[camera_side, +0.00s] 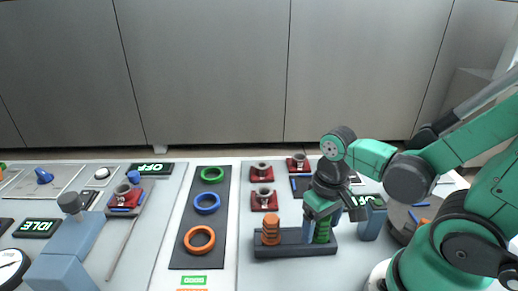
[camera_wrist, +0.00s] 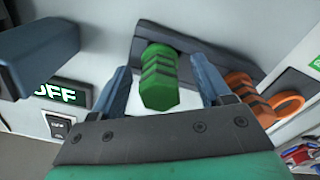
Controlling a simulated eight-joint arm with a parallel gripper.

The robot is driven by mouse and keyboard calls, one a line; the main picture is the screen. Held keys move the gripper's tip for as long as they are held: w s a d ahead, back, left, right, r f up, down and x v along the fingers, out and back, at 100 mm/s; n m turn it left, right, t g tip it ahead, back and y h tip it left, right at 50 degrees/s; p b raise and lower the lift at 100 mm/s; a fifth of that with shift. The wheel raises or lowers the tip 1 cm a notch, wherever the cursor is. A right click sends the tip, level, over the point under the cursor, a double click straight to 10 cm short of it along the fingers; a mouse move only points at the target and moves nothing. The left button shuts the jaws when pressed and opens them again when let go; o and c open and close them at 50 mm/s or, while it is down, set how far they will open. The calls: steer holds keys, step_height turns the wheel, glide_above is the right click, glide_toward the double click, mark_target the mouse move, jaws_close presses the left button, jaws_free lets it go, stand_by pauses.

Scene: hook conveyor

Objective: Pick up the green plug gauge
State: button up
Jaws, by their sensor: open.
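The green plug gauge (camera_wrist: 158,78) has dark bands and stands in a dark rack (camera_side: 283,248). In the side view the green gauge (camera_side: 322,232) is at the rack's right part, partly hidden by my gripper. My gripper (camera_wrist: 162,95) is open, with one blue-grey finger on each side of the green gauge in the wrist view. Its fingers (camera_side: 314,228) point down at the rack in the side view. I cannot tell whether either finger touches the gauge. An orange plug gauge (camera_side: 271,229) stands in the rack's left part; it also shows in the wrist view (camera_wrist: 241,86).
A blue-grey post (camera_side: 373,220) stands close to the right of the rack. Left of the rack, a dark strip (camera_side: 188,255) holds green, blue and orange rings. Several red blocks (camera_side: 263,200) stand behind the rack. The light tabletop between strip and rack is clear.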

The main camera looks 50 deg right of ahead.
jaws_close()
steer(key=shift+r, duration=0.1)
step_height(320, 180, up, 20)
stand_by(1.1)
